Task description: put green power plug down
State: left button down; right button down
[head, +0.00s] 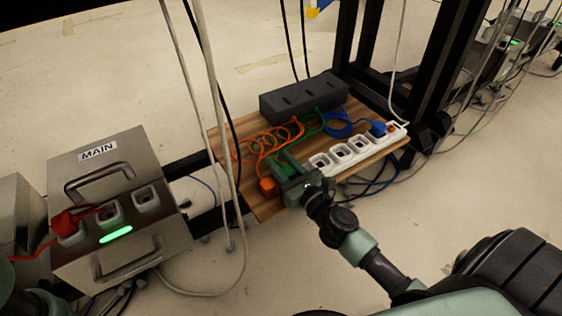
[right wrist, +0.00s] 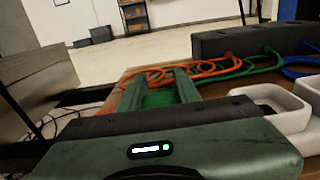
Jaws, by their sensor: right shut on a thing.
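My right gripper (head: 284,166) is over the wooden board (head: 262,207), at the left end of the white power strip (head: 358,146). In the right wrist view, its fingers (right wrist: 160,84) are shut on the green power plug (right wrist: 159,99), which shows as a green patch between them. In the head view the gripper hides most of the plug. A green cable (head: 312,125) runs from the dark grey box (head: 303,97) towards the gripper. I cannot tell whether the plug touches the board. Only a sliver of my left arm shows at the lower left; its gripper is out of view.
An orange plug (head: 267,186) is just left of the gripper, with orange cable (head: 252,148) coiled behind. A blue plug (head: 378,129) is by the strip's right end. A metal MAIN box (head: 122,246) stands left with a red plug (head: 66,225). White cables hang in front.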

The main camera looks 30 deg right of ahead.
aim_at(295, 177)
jog(key=c, duration=1)
grip_release()
jog(key=shift+f, duration=0.25)
jog(key=shift+r, duration=0.35)
jog(key=shift+s+r+p, duration=0.2)
jog(key=shift+s+p, duration=0.05)
jog(key=shift+p, duration=0.2)
jog(key=s, duration=0.5)
jog(key=shift+s+d+b, duration=0.2)
jog(key=shift+s+b, duration=0.1)
jog(key=shift+s, duration=0.1)
jog(key=shift+s+r, duration=0.15)
jog(key=shift+s, duration=0.45)
